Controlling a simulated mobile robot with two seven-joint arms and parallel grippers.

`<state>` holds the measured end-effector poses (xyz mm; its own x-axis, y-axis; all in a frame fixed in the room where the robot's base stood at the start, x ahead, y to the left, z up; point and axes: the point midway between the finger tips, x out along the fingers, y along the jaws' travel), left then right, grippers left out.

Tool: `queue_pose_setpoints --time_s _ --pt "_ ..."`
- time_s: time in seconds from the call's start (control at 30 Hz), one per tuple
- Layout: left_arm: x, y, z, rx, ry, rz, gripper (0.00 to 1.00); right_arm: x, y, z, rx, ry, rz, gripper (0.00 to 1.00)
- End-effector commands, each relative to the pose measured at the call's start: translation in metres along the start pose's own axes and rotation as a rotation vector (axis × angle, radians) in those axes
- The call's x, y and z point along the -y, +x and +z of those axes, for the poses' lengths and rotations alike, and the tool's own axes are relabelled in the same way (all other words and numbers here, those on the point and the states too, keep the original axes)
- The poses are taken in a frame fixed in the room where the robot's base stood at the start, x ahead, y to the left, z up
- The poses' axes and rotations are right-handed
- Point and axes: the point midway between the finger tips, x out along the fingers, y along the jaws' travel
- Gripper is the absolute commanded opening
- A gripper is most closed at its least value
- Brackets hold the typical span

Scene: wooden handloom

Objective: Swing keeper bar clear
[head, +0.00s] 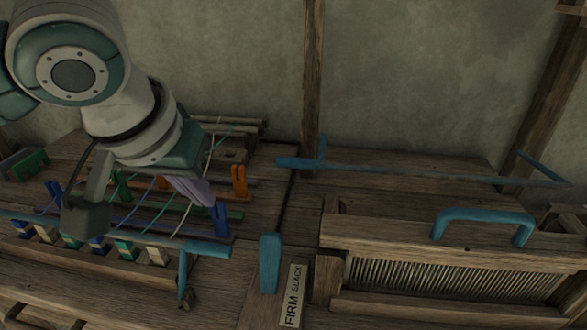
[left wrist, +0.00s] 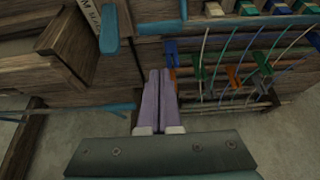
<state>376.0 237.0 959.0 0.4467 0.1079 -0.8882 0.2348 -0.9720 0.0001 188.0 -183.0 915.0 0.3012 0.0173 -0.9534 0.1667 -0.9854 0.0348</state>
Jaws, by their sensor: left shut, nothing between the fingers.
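A thin blue bar with a bent-down blue end (head: 207,249) crosses in front of the coloured pegs at the left. It also shows along the top in the left wrist view (left wrist: 210,22). A second long blue bar (head: 420,172) spans the back right, with a bent grip at its left end. I cannot tell for certain which of the two is the keeper bar. My left gripper (head: 203,192) has its lilac fingers (left wrist: 157,85) shut and empty, above the strings and behind the front bar. I see no contact with either bar. My right gripper is not in view.
Orange (head: 239,181), green and blue clips stand among coloured threads near my left gripper. A blue lever (head: 269,263) stands beside a FIRM/SLACK label (head: 293,296). A reed frame with a blue handle (head: 484,217) is at the right. A wooden post (head: 312,75) rises behind.

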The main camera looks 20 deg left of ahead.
Motion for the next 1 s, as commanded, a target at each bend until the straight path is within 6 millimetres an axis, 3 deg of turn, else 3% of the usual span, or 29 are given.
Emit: queue_pose_setpoints --time_s 0.17,0.63,1.0 --pt "0.000 0.017 0.001 0.001 -0.001 -0.001 0.00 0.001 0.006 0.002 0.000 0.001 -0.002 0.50" --pt "0.000 0.103 0.001 0.000 -0.001 -0.001 0.00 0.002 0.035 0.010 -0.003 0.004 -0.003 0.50" --pt "0.000 0.075 0.029 0.000 0.003 0.000 0.00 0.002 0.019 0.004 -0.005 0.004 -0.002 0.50"
